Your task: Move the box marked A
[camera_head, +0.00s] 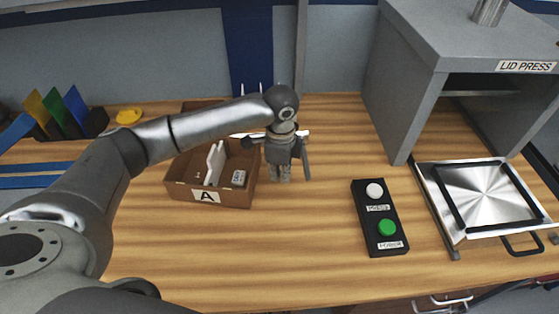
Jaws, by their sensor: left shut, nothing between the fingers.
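The box marked A (179,189) is a brown open-topped box at the left middle of the wooden table, with a white label "A" on its front. A white upright piece and a small grey part lie inside it. My left arm reaches in from the left and crosses above the box, hiding part of its back. My left gripper (284,178) points down just right of the box's right wall. Its fingers are shut and empty. I cannot tell whether it touches the box. My right gripper is not in view.
A black button panel (364,220) with white and green buttons lies right of centre. A grey lid press (410,60) with a metal tray (452,233) stands at the right. Coloured plates in a black rack (95,122) and a yellow item (128,116) are at back left. The front middle is clear.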

